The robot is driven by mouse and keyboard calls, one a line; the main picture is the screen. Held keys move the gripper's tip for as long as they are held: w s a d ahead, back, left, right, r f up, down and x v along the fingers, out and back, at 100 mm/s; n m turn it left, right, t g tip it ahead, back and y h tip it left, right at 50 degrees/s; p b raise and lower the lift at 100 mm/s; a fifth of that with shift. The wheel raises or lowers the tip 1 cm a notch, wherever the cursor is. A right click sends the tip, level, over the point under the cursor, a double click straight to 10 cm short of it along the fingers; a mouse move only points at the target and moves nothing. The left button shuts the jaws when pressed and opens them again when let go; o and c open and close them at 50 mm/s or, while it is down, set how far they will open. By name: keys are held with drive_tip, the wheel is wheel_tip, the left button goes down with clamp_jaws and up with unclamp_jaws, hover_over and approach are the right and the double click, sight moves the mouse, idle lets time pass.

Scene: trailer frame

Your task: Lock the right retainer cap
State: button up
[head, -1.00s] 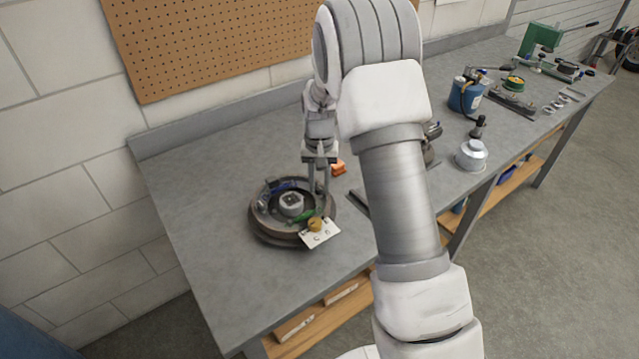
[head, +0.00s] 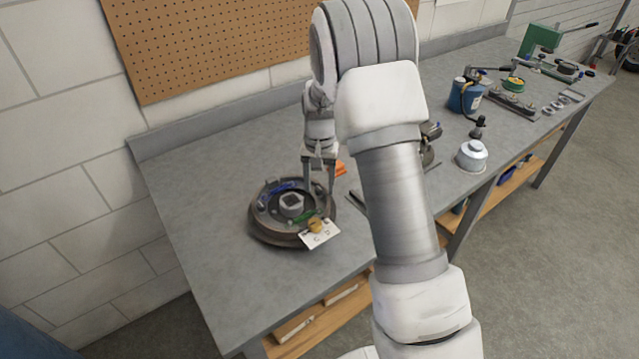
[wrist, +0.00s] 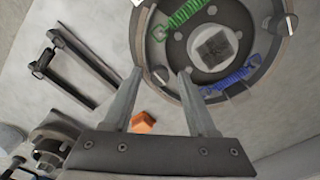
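A round brake assembly (head: 262,232) lies on the bench, with a grey hub (head: 291,204) at its centre, a blue spring (head: 283,186) and a green spring (head: 303,215). My gripper (head: 319,191) points down over its right side. In the wrist view, my gripper (wrist: 160,73) has its two fingers apart. A small round metal cap (wrist: 160,76), apparently the right retainer cap, shows between the fingertips. Whether the fingers touch it I cannot tell. In the head view the fingers hide this cap.
A white tag (head: 320,235) and a brass knob (head: 315,224) sit at the assembly's front edge. A blue can (head: 466,95) and a silver container (head: 471,155) stand farther right. The bench's left side is clear.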

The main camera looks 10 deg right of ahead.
sight(320, 188)
wheel_tip(320, 188, up, 18)
drive_tip(key=p, duration=0.1)
drive_tip(key=shift+f, duration=0.25)
idle(0.4)
drive_tip(key=s+r+n+t, duration=0.1)
drive_tip(key=s+r, duration=0.4)
drive_tip(key=s, duration=0.2)
drive_tip(key=s+r+n+t, duration=0.1)
drive_tip(key=s+r+t, duration=0.1)
drive_tip(key=s+r, duration=0.4)
drive_tip(key=s+f+n+t, duration=0.2)
drive_tip(key=s+f, duration=0.1)
drive_tip(key=s, duration=1.3)
drive_tip(key=shift+s+a+n+t, duration=0.25)
drive_tip(key=shift+s+n+t, duration=0.05)
